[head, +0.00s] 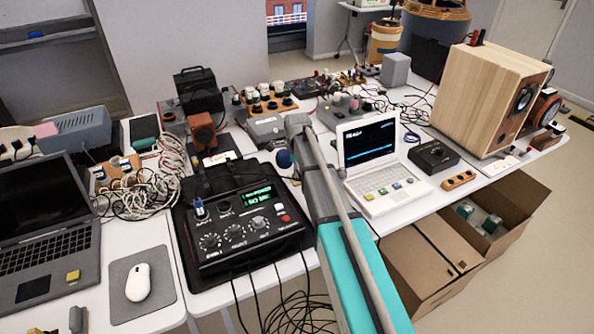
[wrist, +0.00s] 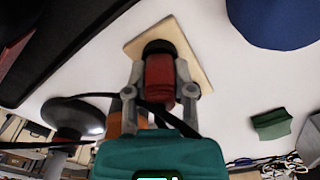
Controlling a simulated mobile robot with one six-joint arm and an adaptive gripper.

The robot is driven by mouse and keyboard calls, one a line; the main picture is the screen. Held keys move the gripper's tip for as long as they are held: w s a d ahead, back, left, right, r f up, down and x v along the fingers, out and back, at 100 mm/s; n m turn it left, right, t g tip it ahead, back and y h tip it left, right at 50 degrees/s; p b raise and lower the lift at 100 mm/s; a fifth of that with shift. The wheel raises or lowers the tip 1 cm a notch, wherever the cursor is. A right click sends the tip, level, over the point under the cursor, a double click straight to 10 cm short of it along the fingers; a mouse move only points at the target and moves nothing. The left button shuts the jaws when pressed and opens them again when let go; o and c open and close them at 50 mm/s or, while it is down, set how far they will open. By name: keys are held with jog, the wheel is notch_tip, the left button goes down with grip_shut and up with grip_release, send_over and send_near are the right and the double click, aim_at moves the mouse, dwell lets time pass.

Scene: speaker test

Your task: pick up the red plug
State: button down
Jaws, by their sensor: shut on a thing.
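The red plug (wrist: 160,78), with a dark end, shows in the wrist view between the two grey fingers of my gripper (wrist: 163,92). The fingers are shut on its sides. The plug's dark end lies over a small pale wooden plate (wrist: 196,52) on the white table; I cannot tell whether it touches the plate. In the head view my arm reaches over the table, and I cannot make out the plug or the fingertips there.
In the head view a black device with knobs (head: 245,235) stands left of my arm and a white laptop (head: 372,160) right of it. A dark blue round thing (head: 283,158) is close to the arm. A wooden speaker (head: 482,95) stands at the right. Cables lie around.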

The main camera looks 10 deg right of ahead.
jog(key=shift+r+p, duration=1.4)
jog(key=shift+r, duration=0.1)
jog(key=s+r+p, duration=1)
jog(key=s, duration=0.4)
jog(key=shift+s+f, duration=0.1)
jog(key=shift+s, duration=0.05)
